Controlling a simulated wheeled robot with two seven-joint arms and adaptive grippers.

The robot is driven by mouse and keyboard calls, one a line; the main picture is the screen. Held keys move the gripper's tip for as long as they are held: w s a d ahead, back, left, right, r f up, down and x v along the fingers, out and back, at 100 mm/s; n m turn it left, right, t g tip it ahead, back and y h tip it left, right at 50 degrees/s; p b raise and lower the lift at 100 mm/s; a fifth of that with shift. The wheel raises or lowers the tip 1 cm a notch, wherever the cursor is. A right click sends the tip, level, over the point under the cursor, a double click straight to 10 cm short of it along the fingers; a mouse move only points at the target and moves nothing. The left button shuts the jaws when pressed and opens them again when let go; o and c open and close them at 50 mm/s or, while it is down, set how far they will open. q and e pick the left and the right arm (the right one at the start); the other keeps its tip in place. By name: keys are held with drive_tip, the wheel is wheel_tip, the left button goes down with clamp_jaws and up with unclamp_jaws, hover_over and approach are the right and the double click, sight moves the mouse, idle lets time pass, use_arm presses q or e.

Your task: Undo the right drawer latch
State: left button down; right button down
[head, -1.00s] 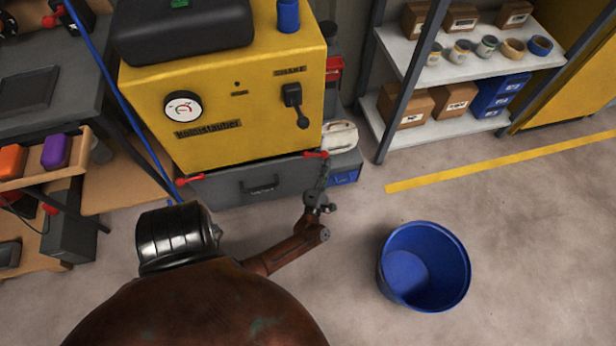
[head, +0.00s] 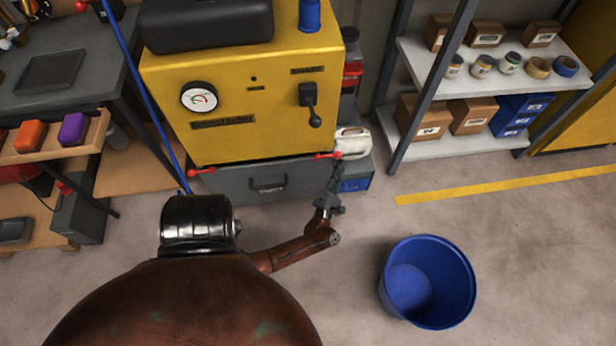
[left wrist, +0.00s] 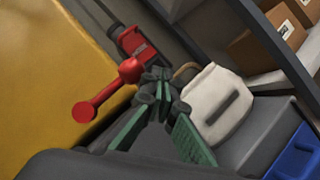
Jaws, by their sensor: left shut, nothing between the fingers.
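The right drawer latch (head: 327,156) is a small red bar at the top right corner of the grey drawer (head: 232,184), under the yellow machine. In the head view it lies about level. In the left wrist view the red latch (left wrist: 106,91) shows with a round knob at each end. My left gripper (head: 337,163) is shut and empty, its fingertips close to the latch's right end. In the left wrist view the left gripper (left wrist: 157,76) is just right of the upper knob; I cannot tell whether they touch. My right gripper is not in view.
A second red latch (head: 201,171) is at the drawer's left corner. A white container (head: 352,142) stands on a grey and blue box right behind the gripper. A blue bin (head: 428,282) stands on open floor at right. Shelves (head: 455,148) stand beyond.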

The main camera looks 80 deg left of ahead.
use_arm(q)
drive_tip(key=shift+f, duration=0.1)
